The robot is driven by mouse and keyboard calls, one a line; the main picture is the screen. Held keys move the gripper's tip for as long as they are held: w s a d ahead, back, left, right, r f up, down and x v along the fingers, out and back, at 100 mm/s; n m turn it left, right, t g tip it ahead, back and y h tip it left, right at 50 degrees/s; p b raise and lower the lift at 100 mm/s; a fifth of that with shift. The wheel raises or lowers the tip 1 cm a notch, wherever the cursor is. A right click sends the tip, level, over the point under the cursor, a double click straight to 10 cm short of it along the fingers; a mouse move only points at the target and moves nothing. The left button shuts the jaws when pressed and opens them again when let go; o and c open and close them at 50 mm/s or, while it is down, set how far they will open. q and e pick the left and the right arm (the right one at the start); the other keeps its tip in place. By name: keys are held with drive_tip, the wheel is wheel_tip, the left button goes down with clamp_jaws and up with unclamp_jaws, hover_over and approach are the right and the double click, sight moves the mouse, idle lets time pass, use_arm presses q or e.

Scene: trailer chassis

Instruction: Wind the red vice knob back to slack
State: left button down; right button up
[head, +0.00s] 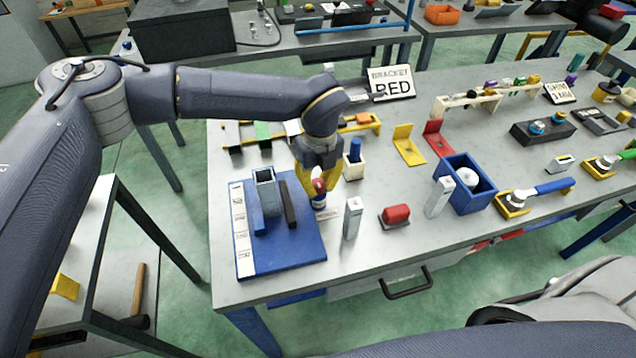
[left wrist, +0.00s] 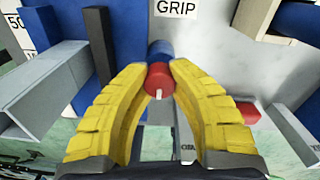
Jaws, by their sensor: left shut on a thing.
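The red vice knob (left wrist: 159,78) sits between the yellow fingertips of my left gripper (left wrist: 159,82) in the left wrist view, with a pale mark on its face. A blue cylinder (left wrist: 160,48) shows directly behind the knob. In the head view, my left gripper (head: 319,180) points down at the red knob (head: 319,186), beside the blue base plate (head: 285,262); its fingers partly hide the knob. The left gripper is shut on the knob. My right gripper is not in either view.
A grey upright channel (head: 265,190) and a dark bar (head: 288,204) stand on the blue plate, left of the gripper.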

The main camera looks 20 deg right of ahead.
sight(319, 183)
use_arm(q)
drive_tip(key=c, duration=1)
unclamp_jaws()
drive_tip(key=shift+s, duration=0.15)
wheel_tip(319, 183, up, 12)
drive_tip(key=shift+d, duration=0.15)
